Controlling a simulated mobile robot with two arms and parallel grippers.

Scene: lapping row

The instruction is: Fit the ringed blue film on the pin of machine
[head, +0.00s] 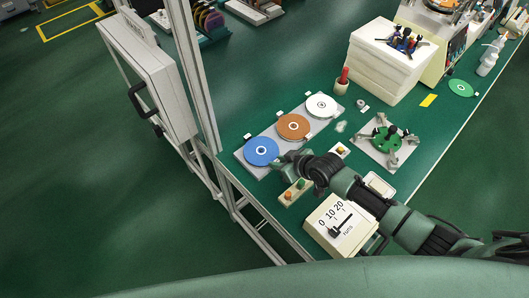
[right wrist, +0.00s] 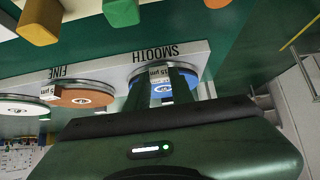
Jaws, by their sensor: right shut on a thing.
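The blue film (head: 262,147) is a round disc with a white ring at its centre. My left gripper is out of view.
An orange film (head: 293,126) and a white film (head: 321,104) share the plate. A button box (head: 294,193) and a timer box (head: 338,222) stand close to my right arm. A red-handled tool in a cup (head: 342,82) and white blocks (head: 385,65) stand farther back.

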